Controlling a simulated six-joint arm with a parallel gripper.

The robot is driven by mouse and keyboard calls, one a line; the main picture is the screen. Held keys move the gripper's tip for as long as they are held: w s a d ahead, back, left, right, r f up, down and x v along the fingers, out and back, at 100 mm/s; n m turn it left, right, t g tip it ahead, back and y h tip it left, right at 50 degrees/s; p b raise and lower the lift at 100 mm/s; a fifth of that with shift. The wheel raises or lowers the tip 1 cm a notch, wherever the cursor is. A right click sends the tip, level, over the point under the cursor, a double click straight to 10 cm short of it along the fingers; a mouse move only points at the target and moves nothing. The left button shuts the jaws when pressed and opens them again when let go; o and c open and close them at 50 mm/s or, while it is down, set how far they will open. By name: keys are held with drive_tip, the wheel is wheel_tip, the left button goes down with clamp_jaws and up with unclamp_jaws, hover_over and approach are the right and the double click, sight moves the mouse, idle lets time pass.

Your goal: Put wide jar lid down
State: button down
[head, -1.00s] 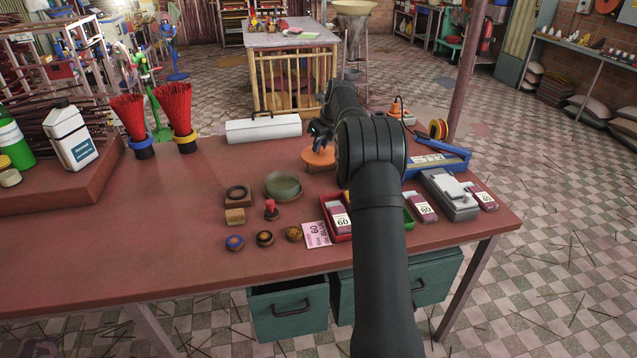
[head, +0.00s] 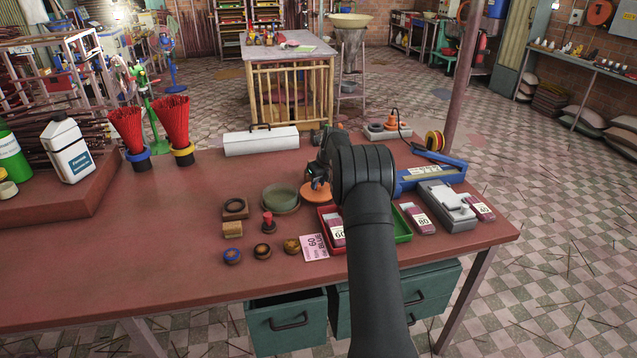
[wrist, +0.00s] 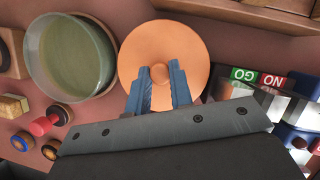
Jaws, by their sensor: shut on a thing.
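The wide jar lid is an orange disc (head: 314,195); it also fills the upper middle of the wrist view (wrist: 190,45). In the head view my gripper (head: 318,182) is just above the disc. The lid looks flat and very low over the table or on it; I cannot tell if it touches. A wide round green jar (head: 281,198) stands open just left of the lid; it also shows in the wrist view (wrist: 70,57).
A red stamp (head: 268,222), a wooden ring block (head: 235,208) and several small round knobs (head: 262,250) are on the left. A red tray (head: 326,222) is close at the lid's right front. A white box (head: 260,141) stands behind.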

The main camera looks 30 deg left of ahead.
drive_tip(key=shift+f, duration=0.1)
drive_tip(key=shift+f, duration=0.3)
drive_tip(key=c, duration=1.3)
unclamp_jaws()
drive_tip(key=shift+r, duration=0.1)
drive_tip(key=shift+r, duration=0.35)
drive_tip(key=v, duration=1.2)
